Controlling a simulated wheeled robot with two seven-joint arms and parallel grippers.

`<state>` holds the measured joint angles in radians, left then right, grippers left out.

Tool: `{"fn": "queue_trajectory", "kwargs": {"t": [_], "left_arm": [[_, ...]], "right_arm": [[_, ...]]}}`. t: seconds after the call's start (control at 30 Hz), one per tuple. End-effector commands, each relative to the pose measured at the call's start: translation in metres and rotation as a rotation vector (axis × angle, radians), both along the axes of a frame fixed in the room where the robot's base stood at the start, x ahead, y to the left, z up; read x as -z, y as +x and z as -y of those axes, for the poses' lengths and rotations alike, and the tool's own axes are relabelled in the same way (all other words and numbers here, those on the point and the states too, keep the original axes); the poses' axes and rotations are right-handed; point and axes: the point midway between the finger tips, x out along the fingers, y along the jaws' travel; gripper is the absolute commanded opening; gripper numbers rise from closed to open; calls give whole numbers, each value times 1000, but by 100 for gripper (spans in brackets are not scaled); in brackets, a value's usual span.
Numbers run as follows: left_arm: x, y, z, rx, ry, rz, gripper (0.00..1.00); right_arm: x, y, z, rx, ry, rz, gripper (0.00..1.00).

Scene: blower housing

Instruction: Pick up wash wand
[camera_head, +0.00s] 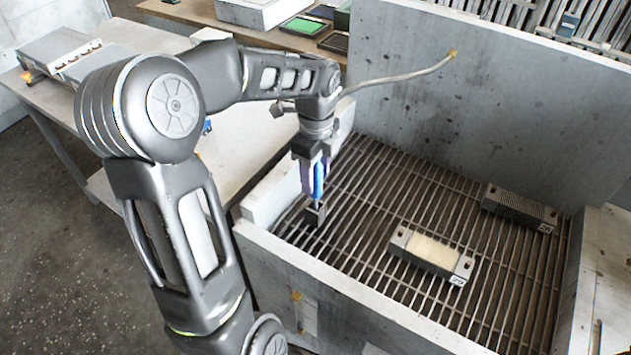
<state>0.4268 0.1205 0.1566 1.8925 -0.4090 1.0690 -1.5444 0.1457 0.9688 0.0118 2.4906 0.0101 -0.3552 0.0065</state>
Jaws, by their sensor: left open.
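The wash wand (400,77) looks like a thin, slightly bent grey tube with a brass-coloured tip. It slants up to the right in front of the tall back panel of the washing bin. Its lower left end passes behind my left wrist and is hidden. My left gripper (315,213) points down at the left side of the bin, below and left of the wand's visible length. It is open, with dark fingertips and blue on its body, and no wand shows between its fingers. My right gripper is not in view.
The grey bin (330,290) has a slatted grate floor (375,195). Two finned blocks lie on it, one with a pale top (432,250) and one darker (519,208). A light table (240,130) stands left, and a bench with green and dark trays (305,27) stands behind.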

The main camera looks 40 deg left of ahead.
Motion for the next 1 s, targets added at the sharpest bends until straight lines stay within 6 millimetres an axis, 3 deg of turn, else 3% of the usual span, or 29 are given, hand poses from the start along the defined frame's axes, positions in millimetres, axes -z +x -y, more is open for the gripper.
{"fn": "queue_trajectory", "kwargs": {"t": [0.67, 1.0], "left_arm": [[6, 0, 0, -1, 0, 1, 52], [6, 0, 0, -1, 0, 1, 24]], "right_arm": [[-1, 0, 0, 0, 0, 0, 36], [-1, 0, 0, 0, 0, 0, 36]]}}
